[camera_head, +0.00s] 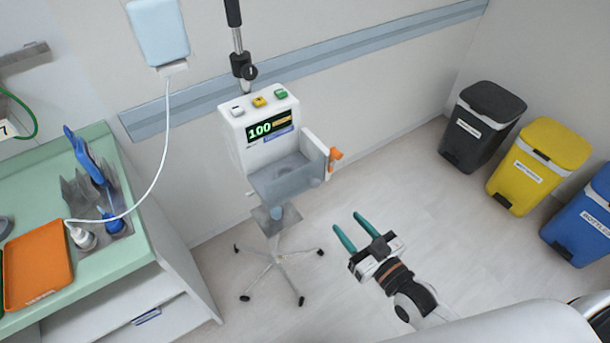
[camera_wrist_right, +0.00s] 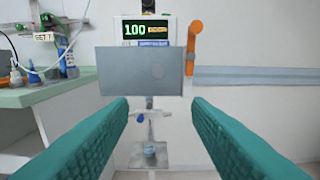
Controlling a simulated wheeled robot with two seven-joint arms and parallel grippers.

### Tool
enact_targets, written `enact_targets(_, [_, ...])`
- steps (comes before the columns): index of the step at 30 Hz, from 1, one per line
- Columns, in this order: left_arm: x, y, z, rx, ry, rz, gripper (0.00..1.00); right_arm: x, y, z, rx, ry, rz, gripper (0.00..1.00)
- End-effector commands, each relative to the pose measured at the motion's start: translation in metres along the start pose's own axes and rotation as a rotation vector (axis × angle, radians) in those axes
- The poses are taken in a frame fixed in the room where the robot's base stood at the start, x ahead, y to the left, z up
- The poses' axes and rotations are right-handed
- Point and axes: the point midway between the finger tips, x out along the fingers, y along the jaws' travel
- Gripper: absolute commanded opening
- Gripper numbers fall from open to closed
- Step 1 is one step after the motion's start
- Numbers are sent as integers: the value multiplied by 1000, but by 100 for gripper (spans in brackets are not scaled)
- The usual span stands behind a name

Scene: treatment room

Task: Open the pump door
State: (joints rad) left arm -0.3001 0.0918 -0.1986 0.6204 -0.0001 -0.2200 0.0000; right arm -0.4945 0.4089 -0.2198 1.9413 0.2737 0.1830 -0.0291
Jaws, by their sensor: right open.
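The white pump (camera_head: 235,130) hangs on a pole stand, its display reading 100, with several coloured buttons on top. A grey, see-through door panel (camera_head: 285,182) covers its lower front; it also shows in the right wrist view (camera_wrist_right: 125,72). I cannot tell whether it stands slightly ajar. An orange handle (camera_head: 334,157) sticks out at the pump's right side, and shows right of the display in the wrist view (camera_wrist_right: 194,40). My right gripper (camera_head: 346,221) is open and empty, teal fingers pointing toward the pump, in front of it and apart from it. My left gripper is out of view.
A green-topped counter (camera_head: 100,262) with an orange tray (camera_head: 38,262) and bottles stands at left. Black (camera_head: 470,145), yellow (camera_head: 525,185) and blue (camera_head: 575,235) bins stand at right. The stand's wheeled base (camera_head: 272,262) spreads below the pump. Floor around my right gripper is clear.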

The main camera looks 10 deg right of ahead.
Motion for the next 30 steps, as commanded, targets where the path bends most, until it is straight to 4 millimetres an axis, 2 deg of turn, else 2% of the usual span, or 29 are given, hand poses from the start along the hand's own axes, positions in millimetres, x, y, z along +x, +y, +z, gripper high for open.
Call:
enact_targets(2, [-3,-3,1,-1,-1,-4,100,1,2,14,1,-25,8,45])
enact_targets(7, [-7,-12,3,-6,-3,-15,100,19,3,18,2,-34,9,45])
enact_targets(15, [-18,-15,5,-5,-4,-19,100,73,3,21,2,-34,8,45])
enact_targets(21, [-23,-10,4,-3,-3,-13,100,105,4,20,2,-31,8,45])
enact_targets(24, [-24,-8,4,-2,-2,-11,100,114,4,19,3,-30,9,45])
enact_targets(30, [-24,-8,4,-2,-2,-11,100,121,4,19,3,-30,9,45])
